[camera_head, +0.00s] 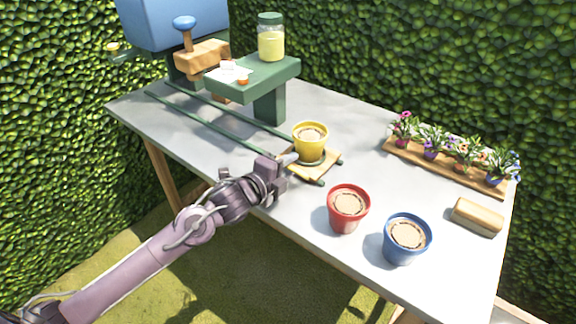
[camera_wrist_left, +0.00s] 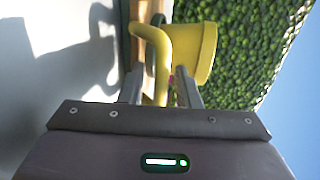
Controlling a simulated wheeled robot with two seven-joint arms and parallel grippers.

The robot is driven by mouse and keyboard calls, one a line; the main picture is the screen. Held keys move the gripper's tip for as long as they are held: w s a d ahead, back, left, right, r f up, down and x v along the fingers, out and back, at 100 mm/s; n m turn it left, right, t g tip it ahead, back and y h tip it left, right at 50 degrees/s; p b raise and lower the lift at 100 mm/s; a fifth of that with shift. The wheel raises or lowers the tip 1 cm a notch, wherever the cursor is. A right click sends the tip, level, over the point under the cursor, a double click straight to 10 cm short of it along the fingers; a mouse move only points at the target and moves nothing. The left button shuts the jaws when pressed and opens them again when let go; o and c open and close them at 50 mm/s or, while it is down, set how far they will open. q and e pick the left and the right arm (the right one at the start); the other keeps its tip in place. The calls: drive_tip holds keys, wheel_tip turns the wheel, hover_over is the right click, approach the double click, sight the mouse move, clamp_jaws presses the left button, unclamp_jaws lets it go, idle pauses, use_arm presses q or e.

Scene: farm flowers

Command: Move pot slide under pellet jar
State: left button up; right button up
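The pot slide (camera_head: 317,169) is a small wooden tray at the front end of two green rails, with a yellow pot (camera_head: 310,130) of soil standing on it. The pellet jar (camera_head: 271,40), clear with yellowish contents and a green lid, stands on a green raised stand at the back. My left gripper (camera_head: 289,160) is at the slide's left front side. In the left wrist view, a curved yellow handle (camera_wrist_left: 164,60) lies between its two fingers (camera_wrist_left: 160,88), which look apart with gaps beside it. The yellow pot (camera_wrist_left: 205,50) shows behind. My right gripper is out of view.
The green rails (camera_head: 215,120) run back left toward the stand (camera_head: 270,75). A red pot (camera_head: 348,222) and a blue pot (camera_head: 391,250) stand right of the slide. A flower rack (camera_head: 415,157) and a wooden block (camera_head: 477,217) are at the right. A blue hopper (camera_head: 165,20) is at the back left.

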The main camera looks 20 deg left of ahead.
use_arm(q)
clamp_jaws()
drive_tip(key=shift+a, duration=0.1)
idle(0.3)
